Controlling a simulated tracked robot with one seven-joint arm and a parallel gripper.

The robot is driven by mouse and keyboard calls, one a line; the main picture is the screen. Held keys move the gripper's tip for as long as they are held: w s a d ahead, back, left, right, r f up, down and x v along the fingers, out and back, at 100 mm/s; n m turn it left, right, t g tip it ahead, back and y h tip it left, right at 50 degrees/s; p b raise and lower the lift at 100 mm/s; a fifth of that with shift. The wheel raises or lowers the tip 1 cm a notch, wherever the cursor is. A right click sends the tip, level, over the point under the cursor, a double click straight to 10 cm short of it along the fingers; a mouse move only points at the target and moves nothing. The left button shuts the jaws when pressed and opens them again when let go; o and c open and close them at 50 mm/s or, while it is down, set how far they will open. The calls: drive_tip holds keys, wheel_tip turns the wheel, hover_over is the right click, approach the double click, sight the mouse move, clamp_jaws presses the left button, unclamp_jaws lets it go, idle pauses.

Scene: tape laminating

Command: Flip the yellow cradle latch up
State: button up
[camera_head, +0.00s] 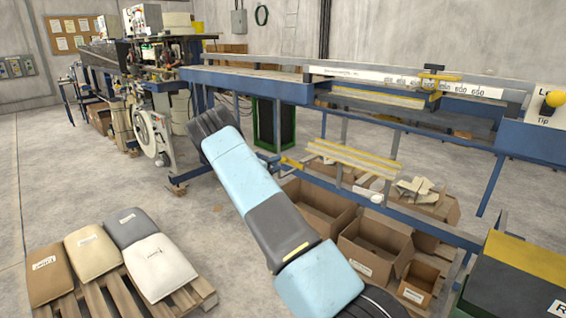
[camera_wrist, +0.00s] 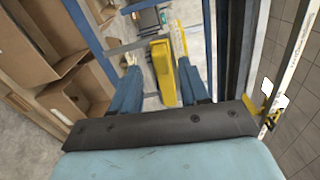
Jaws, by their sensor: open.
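In the wrist view, my gripper (camera_wrist: 158,66) is open, with its two blue fingers apart. A yellow upright piece, which looks like the cradle latch (camera_wrist: 161,72), shows between the fingers, nearer the right one. I cannot tell whether either finger touches it. In the head view, the yellow-edged cradle (camera_head: 352,158) sits on the blue frame below the long rail. A short yellow piece (camera_head: 291,163) sticks out at its left end; I cannot tell if it is the same latch. My arm crosses the head view's middle, and my gripper cannot be made out there.
A yellow-topped bin (camera_head: 512,262) is at the lower right. A pallet (camera_head: 190,296) with several sacks lies at the lower left.

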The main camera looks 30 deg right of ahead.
sight(280, 162)
drive_tip(key=shift+x, duration=3)
drive_tip(key=shift+c, duration=0.3)
clamp_jaws()
